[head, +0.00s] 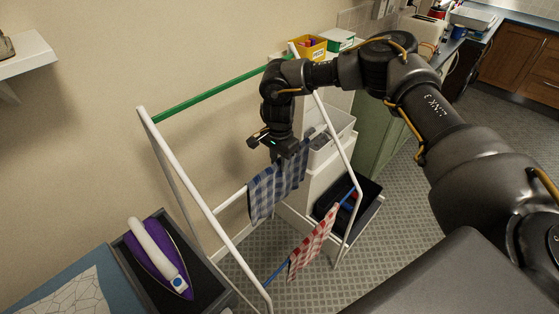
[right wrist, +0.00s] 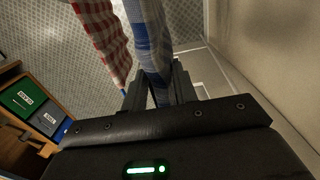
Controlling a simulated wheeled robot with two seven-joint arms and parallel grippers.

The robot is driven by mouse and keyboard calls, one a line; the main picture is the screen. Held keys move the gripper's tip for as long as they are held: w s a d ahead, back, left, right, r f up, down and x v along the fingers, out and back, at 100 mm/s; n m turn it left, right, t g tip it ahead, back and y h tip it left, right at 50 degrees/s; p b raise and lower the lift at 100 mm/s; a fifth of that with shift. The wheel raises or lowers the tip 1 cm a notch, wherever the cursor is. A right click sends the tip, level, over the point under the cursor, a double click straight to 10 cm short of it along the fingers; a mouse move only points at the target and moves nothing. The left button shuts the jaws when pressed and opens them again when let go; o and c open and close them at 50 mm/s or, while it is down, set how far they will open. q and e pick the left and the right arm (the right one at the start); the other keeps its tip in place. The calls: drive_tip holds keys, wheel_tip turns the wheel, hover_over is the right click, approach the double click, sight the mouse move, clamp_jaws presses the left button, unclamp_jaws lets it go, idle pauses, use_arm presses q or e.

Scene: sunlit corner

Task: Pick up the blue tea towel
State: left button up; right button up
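The blue checked tea towel (head: 277,187) hangs over the upper white rail of the drying rack (head: 178,165). My right gripper (head: 277,158) points down at the towel's top edge, near its middle. In the right wrist view the blue towel (right wrist: 150,40) runs in between the two fingers of the right gripper (right wrist: 158,88). The fingers stand on either side of the cloth, but whether they press on it is unclear. My left gripper is out of view.
A red checked towel (head: 313,242) hangs on the lower blue rail. A purple iron (head: 158,258) lies in a dark tray at the lower left. White drawers (head: 318,187) and a green cabinet (head: 378,140) stand behind the rack, with wall along the left.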

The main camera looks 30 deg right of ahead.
clamp_jaws()
wheel_tip(320, 180, up, 6)
drive_tip(key=p, duration=0.4)
drive_tip(key=shift+r, duration=0.25)
drive_tip(key=shift+r+p, duration=0.3)
drive_tip(key=shift+r, duration=0.1)
drive_tip(key=shift+f, duration=0.1)
drive_tip(key=shift+r, duration=0.2)
drive_tip(key=s+d+r+p, duration=0.1)
drive_tip(key=s+r+p, duration=0.1)
drive_tip(key=s+r, duration=0.3)
drive_tip(key=s+d+r+p, duration=0.2)
drive_tip(key=s+r, duration=0.3)
drive_tip(key=r, duration=0.3)
drive_tip(key=shift+s+d+r+p, duration=0.2)
drive_tip(key=shift+d+r+p, duration=0.1)
drive_tip(key=shift+p, duration=0.1)
